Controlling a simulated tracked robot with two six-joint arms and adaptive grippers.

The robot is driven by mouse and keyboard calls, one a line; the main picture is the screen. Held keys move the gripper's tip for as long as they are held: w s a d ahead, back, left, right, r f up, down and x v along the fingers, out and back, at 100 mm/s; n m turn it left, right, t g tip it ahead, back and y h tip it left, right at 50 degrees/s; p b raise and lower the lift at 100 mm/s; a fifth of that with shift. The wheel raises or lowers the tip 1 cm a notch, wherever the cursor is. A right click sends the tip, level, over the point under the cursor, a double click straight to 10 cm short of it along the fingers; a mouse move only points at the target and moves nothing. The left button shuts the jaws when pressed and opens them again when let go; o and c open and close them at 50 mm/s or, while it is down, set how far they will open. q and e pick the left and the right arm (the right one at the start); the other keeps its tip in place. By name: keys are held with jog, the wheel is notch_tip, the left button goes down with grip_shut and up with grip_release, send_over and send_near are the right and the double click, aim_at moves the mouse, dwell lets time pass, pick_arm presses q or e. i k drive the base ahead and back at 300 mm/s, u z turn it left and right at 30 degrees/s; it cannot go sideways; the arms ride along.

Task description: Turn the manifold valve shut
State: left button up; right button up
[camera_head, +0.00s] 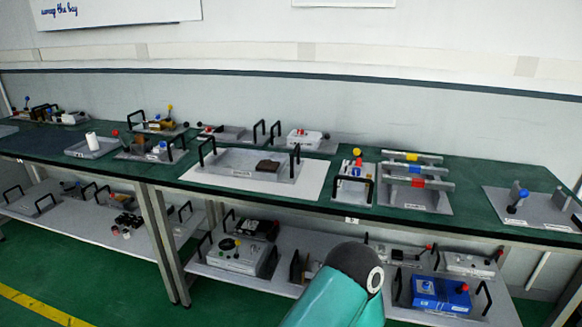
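I cannot tell for sure which fixture is the manifold valve, because the labels are too small to read. One grey plate at the right end of the bench carries a blue-knobbed lever (518,197). A narrow unit right of the middle has yellow and blue knobs (357,160) and a black handle. Further left, small units with red, yellow and blue knobs (160,146) stand on the bench. Neither gripper is in view. Only a teal and black link of one of my arms shows at the bottom centre, in front of the lower shelf.
A long green-topped bench (459,219) runs along the wall. A grey tray (228,163) with black handles and a brown block (268,166) sits on a white sheet. The lower shelf (85,229) holds several fixtures, including a blue box (440,293). Green floor is free at lower left.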

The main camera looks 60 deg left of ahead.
aim_at(355, 172)
jog(key=z, duration=0.3)
jog(key=i, duration=0.2)
jog(key=u, duration=2.3)
jog(key=k, duration=0.6)
jog(key=u, duration=0.25)
jog(key=i, duration=1.65)
jog(key=z, duration=0.4)
